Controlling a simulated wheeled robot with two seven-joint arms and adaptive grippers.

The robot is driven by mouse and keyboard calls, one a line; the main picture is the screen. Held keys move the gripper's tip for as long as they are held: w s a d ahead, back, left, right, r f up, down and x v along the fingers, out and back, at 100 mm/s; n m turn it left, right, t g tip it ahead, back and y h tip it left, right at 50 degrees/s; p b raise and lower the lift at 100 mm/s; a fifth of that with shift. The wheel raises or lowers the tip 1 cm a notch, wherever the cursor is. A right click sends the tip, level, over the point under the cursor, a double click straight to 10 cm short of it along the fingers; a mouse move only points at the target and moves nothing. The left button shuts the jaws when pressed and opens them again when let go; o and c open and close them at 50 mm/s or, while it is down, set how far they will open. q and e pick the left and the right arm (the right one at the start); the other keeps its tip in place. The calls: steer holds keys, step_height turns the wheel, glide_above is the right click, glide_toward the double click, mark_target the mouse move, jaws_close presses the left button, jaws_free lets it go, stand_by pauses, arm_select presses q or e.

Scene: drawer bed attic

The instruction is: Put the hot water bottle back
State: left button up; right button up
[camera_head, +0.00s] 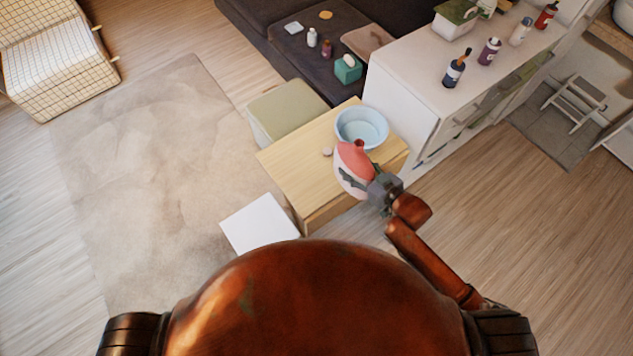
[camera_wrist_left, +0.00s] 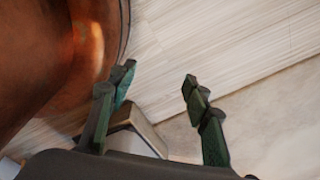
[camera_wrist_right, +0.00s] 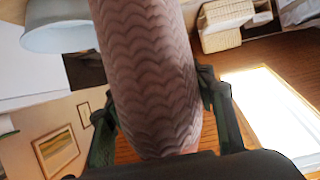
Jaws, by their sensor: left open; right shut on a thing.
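The hot water bottle (camera_head: 352,160), coral red at the top and pale below, is held up over the front right of the wooden table, in front of the blue basin. My right gripper (camera_head: 362,181) is shut on it. In the right wrist view, the bottle's ribbed, pinkish-grey side (camera_wrist_right: 148,60) stands between the fingers of my right gripper (camera_wrist_right: 157,92). My left gripper (camera_wrist_left: 158,77) shows only in the left wrist view; its fingers are apart with nothing between them, over the floor.
The wooden table (camera_head: 300,162) bears the light blue basin (camera_head: 361,131) and a small round pinkish thing (camera_head: 327,151). A green stool (camera_head: 288,112) and a white square (camera_head: 259,224) stand beside it. A white counter (camera_head: 430,75) with several bottles is at the right. The rug (camera_head: 150,150) is clear.

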arm_select(q)
steer(key=shift+f+b, duration=1.55)
steer(key=shift+f, duration=0.1)
arm_select(e)
steer(key=w+a+f, duration=0.3)
steer(key=a+f, duration=0.3)
steer(key=w+a+f, duration=0.3)
steer(key=a+f, duration=0.3)
steer(key=f, duration=0.1)
steer(key=shift+w+a, duration=0.2)
steer(key=shift+w, duration=0.2)
steer(key=shift+f, duration=0.1)
steer(key=o, duration=1.4)
